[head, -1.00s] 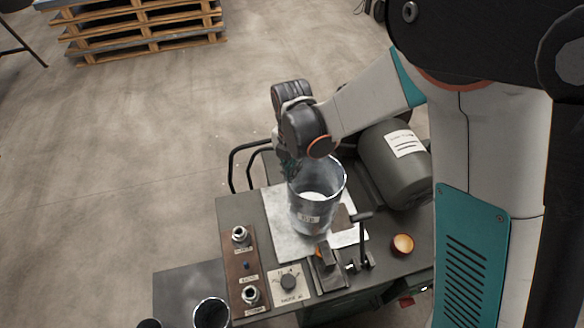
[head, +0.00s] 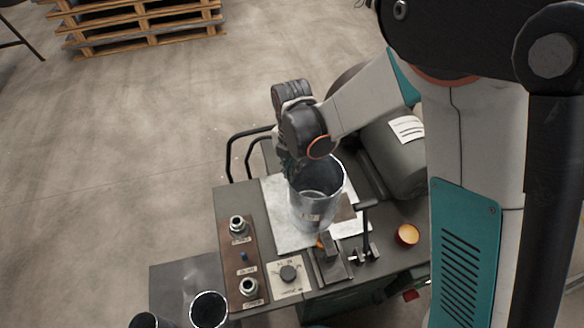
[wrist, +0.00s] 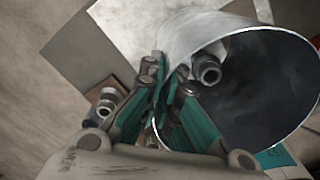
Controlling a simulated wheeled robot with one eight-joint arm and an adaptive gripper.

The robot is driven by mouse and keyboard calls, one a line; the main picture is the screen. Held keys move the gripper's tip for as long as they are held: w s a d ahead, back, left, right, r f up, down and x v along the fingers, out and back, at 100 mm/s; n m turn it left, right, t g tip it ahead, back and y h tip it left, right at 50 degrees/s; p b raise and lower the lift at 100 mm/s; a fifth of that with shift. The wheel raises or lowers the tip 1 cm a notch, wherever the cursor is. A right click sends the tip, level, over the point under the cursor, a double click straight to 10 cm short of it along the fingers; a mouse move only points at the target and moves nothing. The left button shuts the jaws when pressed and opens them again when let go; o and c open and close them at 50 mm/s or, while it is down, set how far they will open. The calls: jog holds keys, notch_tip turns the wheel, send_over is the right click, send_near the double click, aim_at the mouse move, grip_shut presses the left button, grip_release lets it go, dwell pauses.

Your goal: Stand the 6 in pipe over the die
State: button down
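The 6 in pipe (head: 313,212), a shiny grey metal cylinder with a small label, is roughly upright over the pale plate (head: 278,235) on the machine top. Its open upper end faces the head camera. My gripper (head: 289,168) is at the far left side of its upper rim. In the wrist view the fingers (wrist: 165,92) are closed together at the wall of the pipe (wrist: 262,80), apparently pinching it. I cannot make out the die, which the pipe may hide. Whether the pipe's lower end touches the plate is not clear.
A lever clamp (head: 330,260) stands just in front of the pipe. Another open pipe (head: 209,308) stands at lower left.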

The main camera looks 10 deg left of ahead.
jog(key=shift+f+b, duration=0.3)
jog(key=shift+b, duration=0.05)
dwell(0.3)
jog(key=c, duration=1.7)
grip_release()
jog(key=shift+r, duration=0.1)
jog(key=shift+r, duration=0.1)
notch_tip(320, 180, up, 12)
jog(key=shift+f, duration=0.1)
